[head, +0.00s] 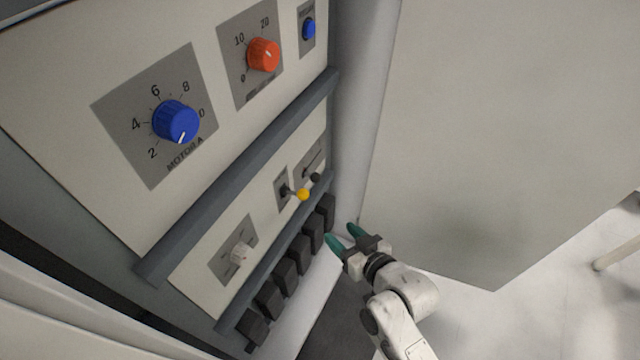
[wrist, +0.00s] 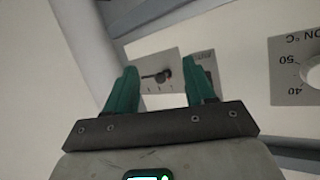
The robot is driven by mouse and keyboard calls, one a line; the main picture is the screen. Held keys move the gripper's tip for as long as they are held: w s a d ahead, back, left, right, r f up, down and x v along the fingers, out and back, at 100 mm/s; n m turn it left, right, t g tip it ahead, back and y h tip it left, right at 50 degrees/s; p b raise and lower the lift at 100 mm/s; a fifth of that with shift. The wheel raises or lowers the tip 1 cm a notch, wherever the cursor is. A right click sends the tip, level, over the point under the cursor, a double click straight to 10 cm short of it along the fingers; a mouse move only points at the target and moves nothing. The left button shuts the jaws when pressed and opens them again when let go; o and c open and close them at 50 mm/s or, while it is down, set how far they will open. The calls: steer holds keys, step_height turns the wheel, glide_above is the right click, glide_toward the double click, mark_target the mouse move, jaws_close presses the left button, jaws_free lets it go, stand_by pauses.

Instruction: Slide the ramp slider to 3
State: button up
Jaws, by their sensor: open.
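The slider I take for the ramp slider is a small grey plate (wrist: 151,87) with a dark slot and a dark round knob (wrist: 163,75), seen between my fingers in the wrist view. Small scale marks run beside the slot, too small to read. In the head view its dark knob (head: 315,177) sits at the lower end of the slot, on the right of the lower panel. My gripper (head: 343,235) has green fingers and is open and empty, below and right of the knob, apart from it. It also shows open in the wrist view (wrist: 159,70).
A yellow-tipped lever (head: 303,194) sticks out just left of the slider. Several black blocks (head: 298,252) line the panel's lower edge. A dark rail (head: 240,170) juts out above. A white knob (head: 239,252) is further left. Free room lies right of the panel.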

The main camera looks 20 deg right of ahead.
mark_target(318, 181)
steer(key=w+r+t, duration=0.1)
steer(key=w, duration=0.3)
steer(key=w+r+m+t+h, duration=0.1)
steer(key=w+t, duration=0.1)
steer(key=w, duration=0.3)
steer(key=w+r+t, duration=0.1)
steer(key=w, duration=0.4)
steer(key=shift+d+m+p, duration=0.2)
steer(key=shift+m+p, duration=0.1)
steer(key=shift+p, duration=0.1)
steer(key=shift+s, duration=0.1)
steer(key=shift+c, duration=0.3)
jaws_close()
